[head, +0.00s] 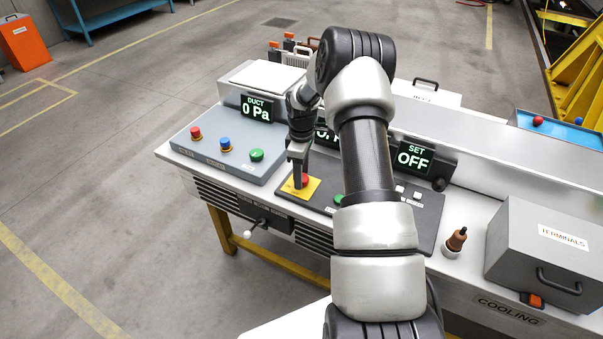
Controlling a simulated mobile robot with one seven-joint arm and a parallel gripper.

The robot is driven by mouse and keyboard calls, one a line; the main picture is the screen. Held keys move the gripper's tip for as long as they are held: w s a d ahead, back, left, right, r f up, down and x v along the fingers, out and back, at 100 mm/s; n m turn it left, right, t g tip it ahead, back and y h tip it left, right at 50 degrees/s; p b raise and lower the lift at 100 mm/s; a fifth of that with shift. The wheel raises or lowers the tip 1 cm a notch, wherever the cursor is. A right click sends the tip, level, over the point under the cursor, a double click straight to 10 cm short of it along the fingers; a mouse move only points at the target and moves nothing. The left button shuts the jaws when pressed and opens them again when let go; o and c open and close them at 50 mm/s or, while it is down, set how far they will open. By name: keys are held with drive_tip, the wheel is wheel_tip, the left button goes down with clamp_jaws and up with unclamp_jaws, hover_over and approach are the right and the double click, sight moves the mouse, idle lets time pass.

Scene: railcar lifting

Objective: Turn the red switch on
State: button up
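A red switch (305,180) sits on a yellow plate (312,189) at the left end of the black control panel (425,225). My gripper (298,178) points down at it, its dark fingers overlapping the switch's left side in the picture. I cannot tell whether they touch it or how far apart they are. A second red knob (196,132) stands on the grey box to the left, well clear of my gripper. The right display (413,157) reads SET OFF. A middle display is mostly hidden behind my arm.
The grey box also carries a blue knob (226,144) and a green knob (257,155); its display (256,109) reads DUCT 0 Pa. A brown-handled tool (456,240) stands in a holder right of the panel. A grey TERMINALS case (545,258) fills the right end.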

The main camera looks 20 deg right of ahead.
drive_tip(key=c, duration=0.8)
drive_tip(key=shift+m+b, duration=0.3)
drive_tip(key=shift+m, duration=0.1)
drive_tip(key=m+b, duration=0.2)
drive_tip(key=m, duration=0.2)
drive_tip(key=shift+f+m, duration=0.1)
drive_tip(key=shift+m, duration=0.3)
drive_tip(key=m+b, duration=0.2)
drive_tip(key=m, duration=0.4)
drive_tip(key=shift+m, duration=0.3)
drive_tip(key=o, duration=1.1)
drive_tip(key=shift+c, duration=0.2)
drive_tip(key=shift+r, duration=0.2)
